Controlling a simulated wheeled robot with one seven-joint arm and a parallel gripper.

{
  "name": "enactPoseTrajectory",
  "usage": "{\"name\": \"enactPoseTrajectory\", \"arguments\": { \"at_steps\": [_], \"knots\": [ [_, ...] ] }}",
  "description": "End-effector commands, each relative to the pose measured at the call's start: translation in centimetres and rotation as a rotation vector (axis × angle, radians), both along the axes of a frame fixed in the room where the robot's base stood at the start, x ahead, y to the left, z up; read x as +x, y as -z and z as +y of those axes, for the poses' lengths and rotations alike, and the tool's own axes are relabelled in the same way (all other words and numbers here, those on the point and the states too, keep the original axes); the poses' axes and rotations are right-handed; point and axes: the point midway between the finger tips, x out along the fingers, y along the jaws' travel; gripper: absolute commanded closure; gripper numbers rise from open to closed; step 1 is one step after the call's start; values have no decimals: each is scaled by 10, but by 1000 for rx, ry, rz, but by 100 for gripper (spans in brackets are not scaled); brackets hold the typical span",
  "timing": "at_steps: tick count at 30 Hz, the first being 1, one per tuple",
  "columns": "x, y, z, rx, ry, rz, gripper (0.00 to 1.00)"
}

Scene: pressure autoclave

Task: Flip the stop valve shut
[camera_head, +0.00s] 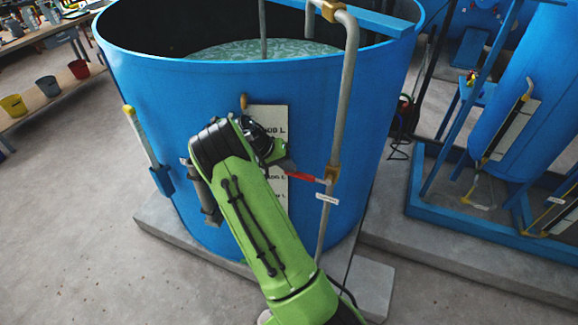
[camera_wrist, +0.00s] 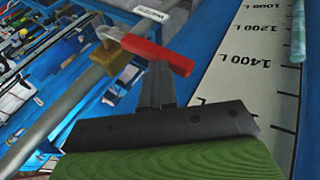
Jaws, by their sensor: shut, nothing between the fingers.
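The stop valve has a brass body (camera_head: 332,174) on a grey vertical pipe in front of the blue tank. Its red lever (camera_head: 302,177) sticks out to the left, crosswise to the pipe. In the wrist view, the brass body (camera_wrist: 110,58) and red lever (camera_wrist: 160,53) lie just past my fingertips. My gripper (camera_wrist: 156,85) is shut and empty, its dark fingers reaching up to the lever's edge. I cannot tell whether they touch it. In the head view, my green arm hides most of the gripper, at the left of the lever.
The blue tank (camera_head: 150,90) stands close behind the gripper, with a white litre scale (camera_wrist: 240,60) on its wall. A small white tag (camera_head: 327,198) hangs by the valve. The grey pipe (camera_head: 347,80) rises over the rim. A second blue vessel (camera_head: 500,110) stands at the right.

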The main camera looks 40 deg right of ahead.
Motion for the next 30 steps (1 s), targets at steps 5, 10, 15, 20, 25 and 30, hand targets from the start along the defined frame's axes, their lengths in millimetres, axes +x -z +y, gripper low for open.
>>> {"name": "enactPoseTrajectory", "arguments": {
  "at_steps": [5, 10, 15, 20, 25, 30],
  "knots": [
    [-3, 2, 6, 25, -9, 19, 100],
    [-6, -41, 1, 8, -4, 4, 100],
    [18, -58, 26, -1, -9, -1, 100],
    [39, -75, 49, -3, -5, -2, 100],
    [51, -86, 62, -3, -2, -2, 100],
    [53, -88, 65, -3, 0, -3, 100]
  ]
}}
